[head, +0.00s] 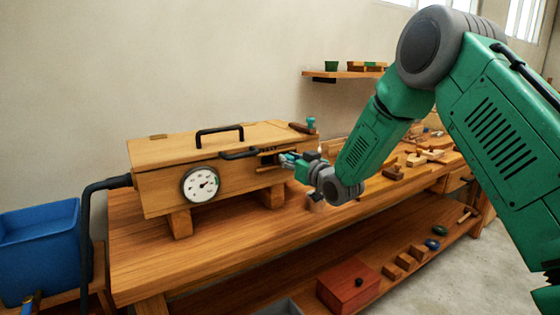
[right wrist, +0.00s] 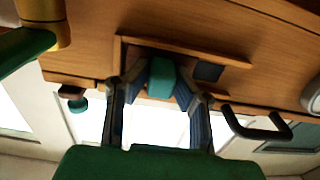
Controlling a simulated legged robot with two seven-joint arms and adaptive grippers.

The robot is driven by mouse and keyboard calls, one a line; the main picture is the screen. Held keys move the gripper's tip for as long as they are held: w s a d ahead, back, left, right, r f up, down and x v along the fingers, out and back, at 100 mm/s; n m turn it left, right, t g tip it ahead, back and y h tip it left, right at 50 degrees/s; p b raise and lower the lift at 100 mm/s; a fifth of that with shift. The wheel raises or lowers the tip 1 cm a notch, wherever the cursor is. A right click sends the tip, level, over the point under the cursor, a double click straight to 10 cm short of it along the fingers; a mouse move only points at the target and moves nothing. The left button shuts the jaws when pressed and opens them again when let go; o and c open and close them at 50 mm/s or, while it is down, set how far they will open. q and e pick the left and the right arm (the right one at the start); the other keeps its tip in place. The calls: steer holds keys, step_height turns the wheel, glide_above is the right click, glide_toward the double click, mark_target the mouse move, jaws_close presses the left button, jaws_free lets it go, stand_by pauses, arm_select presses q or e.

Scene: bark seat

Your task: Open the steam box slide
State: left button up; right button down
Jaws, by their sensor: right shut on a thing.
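The steam box (head: 160,188) is a long wooden box on the bench, with a round white gauge (head: 201,184) on its front. Near the right end of its front is the slide, set between wooden rails (right wrist: 190,50). A small dark square (right wrist: 208,72) shows between the rails, beside my fingers. My right gripper (head: 287,159) is at the slide, shut on its teal knob (right wrist: 160,77), which shows between the two fingers in the right wrist view. My fingers hide part of the slide. My left gripper is not in view.
A teal-topped valve (head: 311,124) stands at the right end. Wooden pieces (head: 393,172) lie farther right on the bench. A blue bin (head: 38,250) stands left. The bench front is clear.

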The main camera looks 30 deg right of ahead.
steer(key=shift+d+r, duration=0.1)
steer(key=shift+d, duration=0.05)
steer(key=c, duration=1.4)
jaws_free()
steer(key=shift+d, duration=0.15)
steer(key=shift+s, duration=0.15)
steer(key=s, duration=1.1)
steer(key=shift+s+f, duration=0.2)
steer(key=shift+s, duration=0.15)
